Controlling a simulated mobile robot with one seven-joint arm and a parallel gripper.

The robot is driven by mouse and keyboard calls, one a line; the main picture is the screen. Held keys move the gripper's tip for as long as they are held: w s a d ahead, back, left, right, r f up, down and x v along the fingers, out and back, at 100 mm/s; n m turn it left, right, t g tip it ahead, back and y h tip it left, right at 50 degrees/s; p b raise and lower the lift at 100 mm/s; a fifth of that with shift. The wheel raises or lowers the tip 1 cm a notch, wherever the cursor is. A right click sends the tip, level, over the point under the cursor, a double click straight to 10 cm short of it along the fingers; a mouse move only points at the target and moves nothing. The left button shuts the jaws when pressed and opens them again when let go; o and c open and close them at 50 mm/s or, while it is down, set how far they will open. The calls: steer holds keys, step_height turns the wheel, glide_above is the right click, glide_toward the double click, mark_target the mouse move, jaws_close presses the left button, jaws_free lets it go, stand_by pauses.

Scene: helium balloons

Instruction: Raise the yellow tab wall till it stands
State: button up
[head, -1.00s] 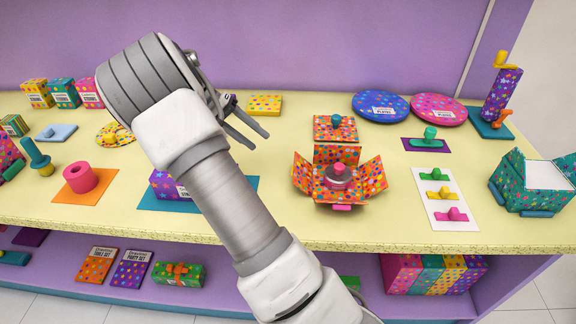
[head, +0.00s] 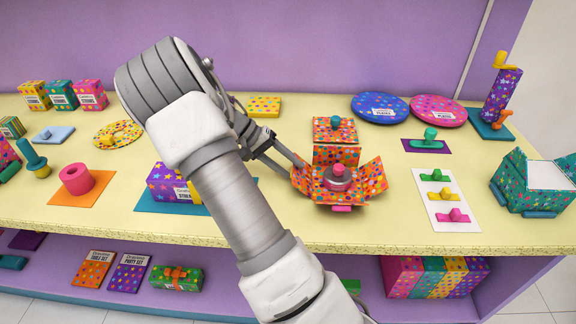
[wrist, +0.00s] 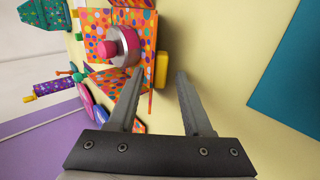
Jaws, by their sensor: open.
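An orange polka-dot box (head: 352,153) has its side walls splayed outward around a grey canister with a pink knob (head: 337,173). It also shows in the wrist view (wrist: 142,24). A yellow tab (wrist: 161,70) is beside the box's near edge in the wrist view; my gripper hides it in the head view. The left wall (head: 302,178), partly covered by my fingers, leans outward. My gripper (head: 298,170) is open at the box's left side. In the wrist view, the fingertips (wrist: 159,74) appear on either side of the yellow tab; contact cannot be told.
A purple starred box (head: 165,184) on a teal mat stands to the left, partly behind my arm. A white card with coloured tabs (head: 447,200) lies right of the box. Round plate packs (head: 380,107) are behind. Bare table lies in front.

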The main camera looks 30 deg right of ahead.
jaws_close()
stand_by(1.3)
